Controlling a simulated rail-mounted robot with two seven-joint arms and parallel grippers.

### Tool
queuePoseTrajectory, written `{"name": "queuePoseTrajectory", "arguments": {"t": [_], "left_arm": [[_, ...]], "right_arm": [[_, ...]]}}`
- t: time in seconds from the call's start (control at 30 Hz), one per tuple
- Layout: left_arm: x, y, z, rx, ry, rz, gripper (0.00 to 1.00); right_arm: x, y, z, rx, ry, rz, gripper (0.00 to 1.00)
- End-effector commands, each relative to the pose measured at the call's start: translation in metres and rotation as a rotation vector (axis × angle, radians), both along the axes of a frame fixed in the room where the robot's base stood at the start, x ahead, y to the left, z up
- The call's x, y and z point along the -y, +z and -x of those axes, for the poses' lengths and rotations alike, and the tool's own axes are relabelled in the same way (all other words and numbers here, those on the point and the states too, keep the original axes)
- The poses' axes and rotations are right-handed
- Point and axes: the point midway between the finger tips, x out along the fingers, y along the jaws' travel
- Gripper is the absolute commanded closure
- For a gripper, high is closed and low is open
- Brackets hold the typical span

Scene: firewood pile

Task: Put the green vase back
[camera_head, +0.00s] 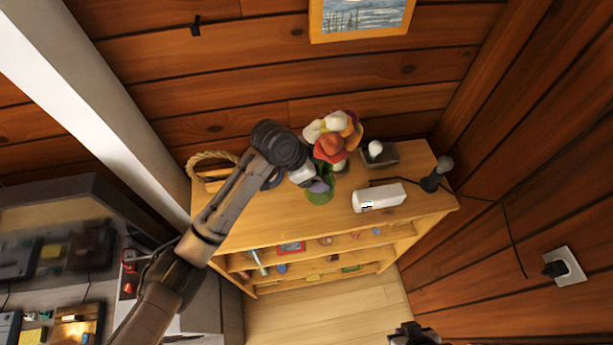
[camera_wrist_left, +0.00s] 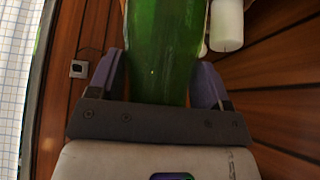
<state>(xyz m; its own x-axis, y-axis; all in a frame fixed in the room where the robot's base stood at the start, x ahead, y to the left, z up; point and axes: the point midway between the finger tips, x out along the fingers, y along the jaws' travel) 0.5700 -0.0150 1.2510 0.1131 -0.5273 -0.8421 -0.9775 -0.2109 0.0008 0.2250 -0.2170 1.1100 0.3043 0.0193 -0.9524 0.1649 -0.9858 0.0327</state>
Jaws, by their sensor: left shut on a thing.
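The green vase (camera_head: 319,194) holds several colourful flowers (camera_head: 333,142) and is over the top of the wooden shelf (camera_head: 250,232). My left gripper (camera_head: 314,183) is shut on the vase from the left. In the left wrist view the green vase (camera_wrist_left: 165,45) stands between the two purple fingers of my left gripper (camera_wrist_left: 158,82). The arm covers part of it, and I cannot tell whether its base touches the shelf top. My right gripper (camera_head: 415,334) shows only partly at the bottom edge; its jaws are unclear.
A white block-like object (camera_head: 379,197) lies right of the vase. Behind it is a dark tray with a white ball (camera_head: 376,149). A dark lamp-like object (camera_head: 436,177) is at the right end. A wicker basket (camera_head: 207,176) is at the left, partly behind my arm.

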Motion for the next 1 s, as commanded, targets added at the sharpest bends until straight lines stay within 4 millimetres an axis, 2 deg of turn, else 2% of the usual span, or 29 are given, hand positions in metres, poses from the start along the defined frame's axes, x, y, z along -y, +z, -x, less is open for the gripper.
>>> {"name": "queuePoseTrajectory", "arguments": {"t": [0.1,0.3,0.47,0.8,1.0], "left_arm": [[-0.014,-0.007,-0.007,0.000,0.002,0.002,0.80],[-0.023,-0.014,-0.012,0.003,-0.001,0.004,0.80],[-0.024,-0.019,-0.012,0.001,0.000,0.003,0.80],[-0.024,-0.054,-0.012,0.001,0.001,0.003,0.80],[-0.024,-0.055,-0.012,0.003,0.000,0.003,0.80]], "right_arm": [[-0.001,0.005,0.000,0.001,-0.002,-0.003,1.00],[-0.001,0.007,0.000,0.001,-0.003,-0.004,1.00],[-0.001,0.009,-0.001,0.001,-0.003,-0.004,1.00],[0.001,0.019,-0.001,0.002,0.001,0.002,1.00],[0.002,0.018,-0.001,0.002,0.004,0.006,1.00]]}}
